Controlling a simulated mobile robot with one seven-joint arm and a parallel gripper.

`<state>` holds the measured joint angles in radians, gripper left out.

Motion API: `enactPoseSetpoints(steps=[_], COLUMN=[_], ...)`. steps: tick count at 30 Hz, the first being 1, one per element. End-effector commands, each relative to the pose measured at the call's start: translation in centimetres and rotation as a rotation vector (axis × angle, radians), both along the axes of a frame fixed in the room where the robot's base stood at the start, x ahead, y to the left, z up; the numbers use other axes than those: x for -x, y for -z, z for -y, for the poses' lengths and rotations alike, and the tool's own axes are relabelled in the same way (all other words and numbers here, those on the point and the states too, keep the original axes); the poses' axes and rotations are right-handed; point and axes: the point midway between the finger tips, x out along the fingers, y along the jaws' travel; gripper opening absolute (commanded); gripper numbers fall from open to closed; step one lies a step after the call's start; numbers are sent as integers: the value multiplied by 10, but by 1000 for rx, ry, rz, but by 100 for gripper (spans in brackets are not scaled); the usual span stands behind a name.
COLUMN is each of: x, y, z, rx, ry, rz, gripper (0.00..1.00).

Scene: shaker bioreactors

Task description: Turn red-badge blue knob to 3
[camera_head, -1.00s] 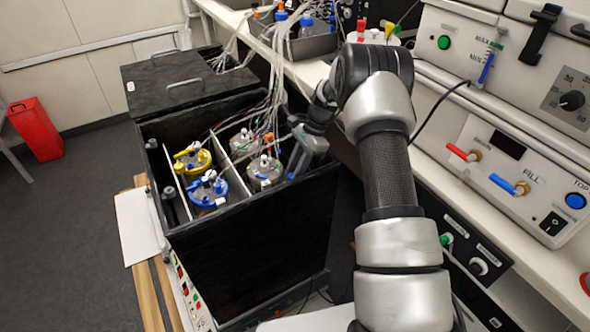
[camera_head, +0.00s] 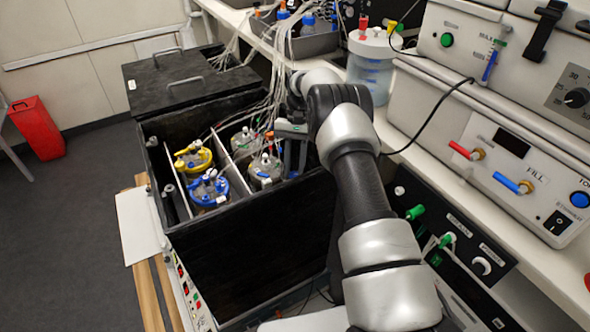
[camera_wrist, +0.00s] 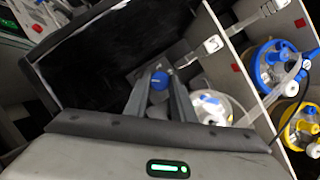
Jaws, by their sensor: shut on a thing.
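In the wrist view a round blue knob (camera_wrist: 159,80) shows between the two fingers of my gripper (camera_wrist: 161,72), which are closed on it. What the knob sits on is hidden by the fingers, and I cannot read a number or mark on it. A small red square badge (camera_wrist: 217,61) is on the pale divider to the right of it. In the head view my gripper (camera_head: 291,150) points down at the right end of the open black box (camera_head: 250,245); the knob is not visible there.
Vessels with blue tops (camera_head: 207,189) and yellow tops (camera_head: 193,159) stand in the box's compartments, with pale dividers between them. Tubes hang from above near my gripper. A counter with control panels (camera_head: 520,165) lies to the right, with a clear jar (camera_head: 372,70) on it.

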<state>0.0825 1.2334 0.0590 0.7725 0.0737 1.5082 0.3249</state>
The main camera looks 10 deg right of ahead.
Motion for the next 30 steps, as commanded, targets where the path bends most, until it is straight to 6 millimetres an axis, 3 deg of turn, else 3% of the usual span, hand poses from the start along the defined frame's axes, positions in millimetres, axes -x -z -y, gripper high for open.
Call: enactPoseSetpoints(steps=[18,30], x=[-1,-1], y=[0,0], z=[-4,-5], rx=[2,2], ry=[-539,-705], rz=[0,1], gripper=[0,0])
